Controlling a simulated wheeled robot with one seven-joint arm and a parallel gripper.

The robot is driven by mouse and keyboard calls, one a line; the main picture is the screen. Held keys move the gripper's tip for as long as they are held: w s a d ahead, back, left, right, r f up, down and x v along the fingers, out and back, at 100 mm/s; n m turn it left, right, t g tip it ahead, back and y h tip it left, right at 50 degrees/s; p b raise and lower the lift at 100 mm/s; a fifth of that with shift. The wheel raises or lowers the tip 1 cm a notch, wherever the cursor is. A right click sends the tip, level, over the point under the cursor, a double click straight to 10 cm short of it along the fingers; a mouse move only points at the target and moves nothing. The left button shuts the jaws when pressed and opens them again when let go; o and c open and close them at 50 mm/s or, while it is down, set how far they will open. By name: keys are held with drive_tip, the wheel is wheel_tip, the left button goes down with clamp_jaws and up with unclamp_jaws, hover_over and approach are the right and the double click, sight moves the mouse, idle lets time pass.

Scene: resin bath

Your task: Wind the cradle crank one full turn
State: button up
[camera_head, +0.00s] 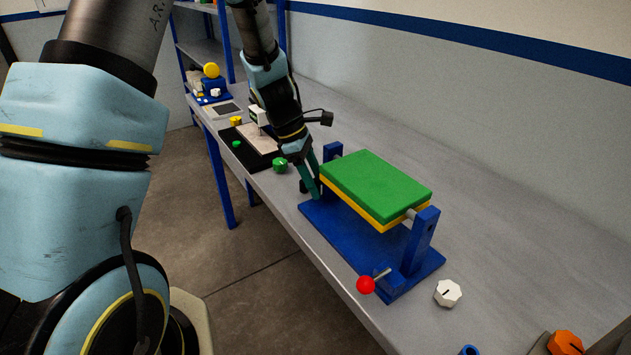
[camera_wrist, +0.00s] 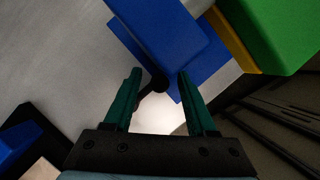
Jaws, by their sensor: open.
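The cradle is a green plate (camera_head: 377,186) over a yellow layer, held between blue posts on a blue base (camera_head: 337,232). The plate lies about level. A red ball (camera_head: 366,285) on a metal rod sticks out by the near post. At the far end a small black handle (camera_head: 303,187) shows beside my gripper (camera_head: 312,187). In the wrist view my gripper (camera_wrist: 160,76) has its green fingers spread. The black handle (camera_wrist: 155,84) lies between the fingertips, beside a blue block (camera_wrist: 165,30), with gaps at both sides. Its link to the cradle is partly hidden.
A white knob (camera_head: 448,292) and an orange knob (camera_head: 565,343) are near the front right. A green knob (camera_head: 280,165) and a black tray (camera_head: 258,160) stand left of my gripper. The wall runs behind the bench.

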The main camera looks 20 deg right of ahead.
drive_tip(key=b+v, duration=0.1)
drive_tip(key=v, duration=0.9)
drive_tip(key=shift+r+b, duration=0.3)
drive_tip(key=shift+a, duration=0.1)
drive_tip(key=s+a+f+m+t+y, duration=0.1)
drive_tip(key=a+m, duration=0.5)
drive_tip(key=a, duration=0.7)
drive_tip(key=s+a+m+t+y, duration=0.2)
drive_tip(key=a+m, duration=0.4)
drive_tip(key=a, duration=0.8)
drive_tip(key=s+t, duration=0.1)
drive_tip(key=s, duration=0.1)
drive_tip(key=shift+s+f+y, duration=0.3)
drive_tip(key=shift+s+f, duration=0.05)
